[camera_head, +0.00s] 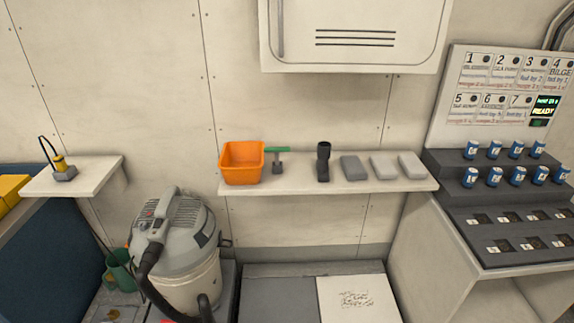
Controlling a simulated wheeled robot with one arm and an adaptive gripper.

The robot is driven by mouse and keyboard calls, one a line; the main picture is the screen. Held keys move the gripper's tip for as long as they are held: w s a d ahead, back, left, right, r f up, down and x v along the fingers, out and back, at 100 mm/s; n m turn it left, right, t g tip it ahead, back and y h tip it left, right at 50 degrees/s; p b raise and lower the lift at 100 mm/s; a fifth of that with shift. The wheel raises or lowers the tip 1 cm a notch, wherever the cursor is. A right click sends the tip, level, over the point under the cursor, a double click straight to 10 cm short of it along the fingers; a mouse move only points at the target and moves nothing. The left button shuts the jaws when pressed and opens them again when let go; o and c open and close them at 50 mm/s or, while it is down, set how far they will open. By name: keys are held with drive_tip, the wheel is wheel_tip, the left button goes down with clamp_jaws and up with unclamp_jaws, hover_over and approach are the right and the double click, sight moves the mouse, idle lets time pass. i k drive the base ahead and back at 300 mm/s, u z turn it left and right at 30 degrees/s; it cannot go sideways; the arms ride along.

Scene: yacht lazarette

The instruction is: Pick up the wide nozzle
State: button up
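A dark upright nozzle-like piece (323,162) stands on the white wall shelf (330,186), near its middle. It has a round tube top and a dark foot. To its left stands a smaller piece with a wide green bar (277,150) across a grey stem and base. The dark piece looks like a vacuum nozzle, but I cannot tell for sure which of the two is the wide nozzle. My gripper is not in view.
An orange bin (242,163) stands at the shelf's left end. Grey blocks (354,168) lie to the right. A shop vacuum (180,245) stands below left. A cabinet (352,38) hangs above. A rack with blue cans (495,150) is at right.

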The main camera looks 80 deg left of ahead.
sight(324, 148)
drive_tip(key=u, duration=2.45)
drive_tip(key=k, duration=0.3)
drive_tip(key=u, duration=0.8)
drive_tip(key=i, duration=1.55)
drive_tip(key=z, duration=0.05)
